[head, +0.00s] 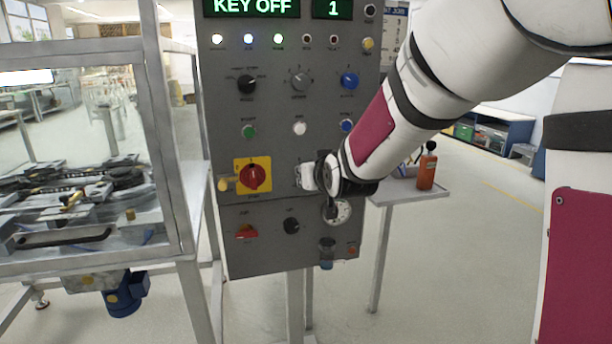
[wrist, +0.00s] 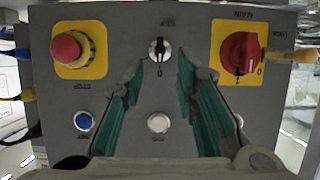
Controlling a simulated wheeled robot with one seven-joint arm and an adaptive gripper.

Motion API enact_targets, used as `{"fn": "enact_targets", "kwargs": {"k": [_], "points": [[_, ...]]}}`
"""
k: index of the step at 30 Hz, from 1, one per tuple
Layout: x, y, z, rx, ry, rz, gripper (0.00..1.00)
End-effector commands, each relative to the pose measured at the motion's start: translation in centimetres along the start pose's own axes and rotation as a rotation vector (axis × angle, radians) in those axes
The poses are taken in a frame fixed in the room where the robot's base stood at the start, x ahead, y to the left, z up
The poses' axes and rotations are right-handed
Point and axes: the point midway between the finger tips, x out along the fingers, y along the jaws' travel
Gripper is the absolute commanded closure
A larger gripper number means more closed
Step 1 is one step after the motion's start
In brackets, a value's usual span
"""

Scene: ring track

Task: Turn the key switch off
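The key switch (wrist: 159,49) is a small round silver-and-black switch on the grey panel, in the upper middle of the wrist view. Its narrow middle part stands about upright in that view, with a 0 mark just below it. My gripper (wrist: 160,68) is open, its two green-padded fingers apart on either side below the switch; I see no contact. In the head view my gripper (head: 307,177) is at the panel and hides the switch. The panel's green display (head: 251,7) reads KEY OFF, and a smaller display (head: 332,9) reads 1.
A red rotary main switch (wrist: 240,53) on yellow and a red mushroom button (wrist: 67,48) flank the key switch. White (wrist: 158,123) and blue (wrist: 84,121) buttons sit nearby. A glazed machine enclosure (head: 85,160) stands left; a small table (head: 400,196) with an orange bottle (head: 427,170) stands right.

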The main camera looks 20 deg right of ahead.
Motion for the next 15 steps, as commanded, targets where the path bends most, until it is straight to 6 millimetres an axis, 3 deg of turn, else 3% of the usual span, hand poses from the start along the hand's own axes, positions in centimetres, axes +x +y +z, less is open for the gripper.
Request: {"fn": "enact_targets", "kwargs": {"k": [6, 15], "points": [[-3.6, 0.0, -0.1, 0.001, 0.002, 0.000, 0.72], [-5.3, 0.0, 0.1, 0.001, -0.002, 0.000, 0.72]]}}
